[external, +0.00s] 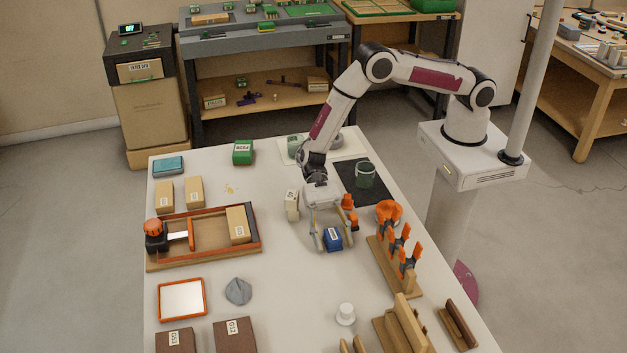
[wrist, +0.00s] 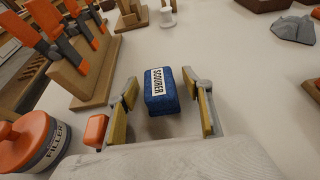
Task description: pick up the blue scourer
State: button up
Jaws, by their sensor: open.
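The blue scourer (external: 333,238) lies on the white table, a small block with a white label. In the wrist view the scourer (wrist: 161,92) sits between my two fingers, a little beyond the middle of the gap, with its label reading "SCOURER". My gripper (external: 331,243) is open and points down around the scourer. I cannot tell the exact fingertip height above the table.
A wooden rack with orange clamps (external: 403,258) stands right of the scourer. An orange-lidded filler jar (wrist: 35,142) shows at left in the wrist view. A white round piece (external: 345,313) stands nearer the front. A wooden-bottomed tray (external: 203,261) lies left.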

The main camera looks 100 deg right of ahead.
aim_at(333, 235)
jog(key=c, duration=1.2)
jog(key=shift+r, duration=0.2)
jog(key=shift+r, duration=4.85)
